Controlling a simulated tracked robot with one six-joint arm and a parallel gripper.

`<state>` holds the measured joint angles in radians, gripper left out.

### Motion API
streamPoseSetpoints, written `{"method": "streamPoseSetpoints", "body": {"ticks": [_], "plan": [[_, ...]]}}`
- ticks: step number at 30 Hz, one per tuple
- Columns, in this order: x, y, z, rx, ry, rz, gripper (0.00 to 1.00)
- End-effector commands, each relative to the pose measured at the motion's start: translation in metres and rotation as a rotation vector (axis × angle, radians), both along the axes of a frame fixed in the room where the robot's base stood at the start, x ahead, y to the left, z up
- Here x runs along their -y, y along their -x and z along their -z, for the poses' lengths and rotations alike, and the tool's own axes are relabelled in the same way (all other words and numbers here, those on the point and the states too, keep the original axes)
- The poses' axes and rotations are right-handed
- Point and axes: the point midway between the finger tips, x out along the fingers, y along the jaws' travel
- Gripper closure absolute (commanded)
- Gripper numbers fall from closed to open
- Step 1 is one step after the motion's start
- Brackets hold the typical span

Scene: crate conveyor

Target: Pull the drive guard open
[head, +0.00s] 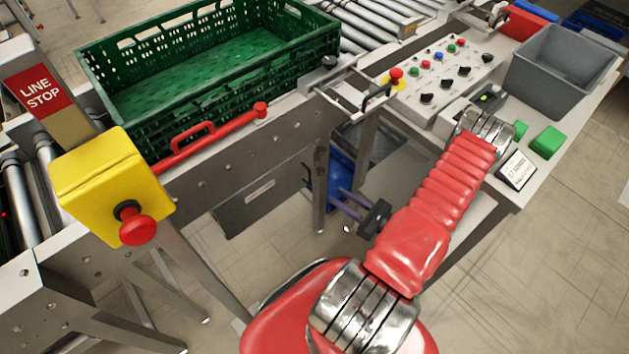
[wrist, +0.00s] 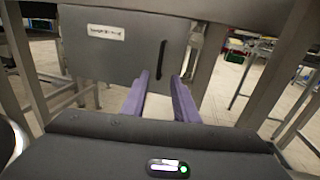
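The drive guard is a grey panel under the conveyor, left of centre in the head view (head: 255,195) and ahead in the wrist view (wrist: 105,60). It carries a white label and looks closed. Its upright black handle (wrist: 162,58) is near its right edge; it also shows in the head view (head: 306,173). My gripper (wrist: 160,76) has two purple fingers, open and empty. In the wrist view the handle lies in line with the gap between the fingertips. In the head view my gripper (head: 337,199) is to the right of the handle, apparently short of it.
A conveyor leg (head: 321,185) stands just right of the guard, with a blue object (head: 341,178) behind. Above are a red lever (head: 195,137) and a green crate (head: 120,100). A yellow stop box (head: 95,190) is at left, a control panel (head: 440,95) at upper right.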

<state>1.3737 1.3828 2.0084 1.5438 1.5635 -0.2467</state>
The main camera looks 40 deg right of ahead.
Motion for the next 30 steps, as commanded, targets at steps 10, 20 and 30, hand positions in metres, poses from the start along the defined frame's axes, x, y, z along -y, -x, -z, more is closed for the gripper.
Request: {"method": "streamPoseSetpoints", "body": {"ticks": [10, 20, 30], "plan": [[-0.009, -0.036, 0.0, 0.0, 0.0, -0.003, 0.73], [-0.016, -0.069, 0.0, 0.001, 0.001, -0.003, 0.73], [-0.024, -0.101, 0.0, 0.0, 0.001, -0.002, 0.73]]}}
